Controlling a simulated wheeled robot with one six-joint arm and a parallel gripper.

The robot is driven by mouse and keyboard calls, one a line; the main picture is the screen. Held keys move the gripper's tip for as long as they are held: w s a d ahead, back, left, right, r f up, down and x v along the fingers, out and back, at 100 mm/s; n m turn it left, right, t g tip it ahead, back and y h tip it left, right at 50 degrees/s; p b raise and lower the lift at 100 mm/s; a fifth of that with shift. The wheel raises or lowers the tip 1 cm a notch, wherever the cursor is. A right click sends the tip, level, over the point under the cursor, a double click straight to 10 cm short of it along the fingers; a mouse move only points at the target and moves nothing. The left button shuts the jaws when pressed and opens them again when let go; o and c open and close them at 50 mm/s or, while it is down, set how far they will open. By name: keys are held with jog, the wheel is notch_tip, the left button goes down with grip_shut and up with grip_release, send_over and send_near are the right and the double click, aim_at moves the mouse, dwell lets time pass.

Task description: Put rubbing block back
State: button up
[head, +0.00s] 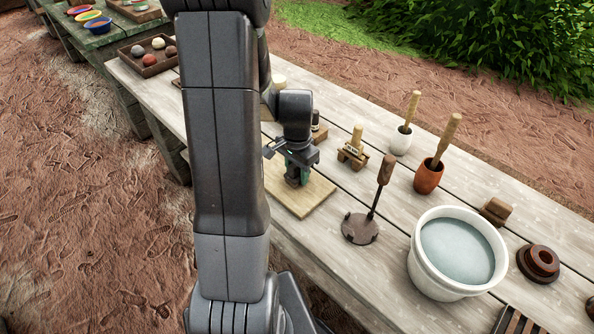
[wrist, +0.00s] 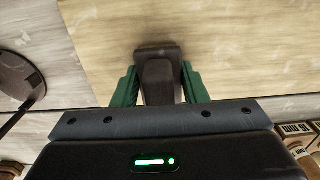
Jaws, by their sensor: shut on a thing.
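The rubbing block (wrist: 158,80) looks like a dark brown block with a wider base and a narrower grip. My gripper (wrist: 158,88) is shut on it, with a green finger on each side of the grip. In the head view my gripper (head: 298,172) is over a pale wooden board (head: 318,201), which also shows in the wrist view (wrist: 235,45). The block is upright over the board; I cannot tell whether it touches. In the head view my gripper and arm hide most of the block and part of the board.
A dark round-footed tool (head: 361,228) with an upright handle stands right of the board. Nearby are a stamp (head: 353,152), a white bucket of grey liquid (head: 446,285), an orange pestle cup (head: 428,178), a white one (head: 400,143) and a brown block (head: 495,210).

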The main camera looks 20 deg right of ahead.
jog(key=shift+f, duration=0.2)
jog(key=o, duration=1.1)
notch_tip(320, 180, up, 12)
jog(key=shift+r, duration=0.2)
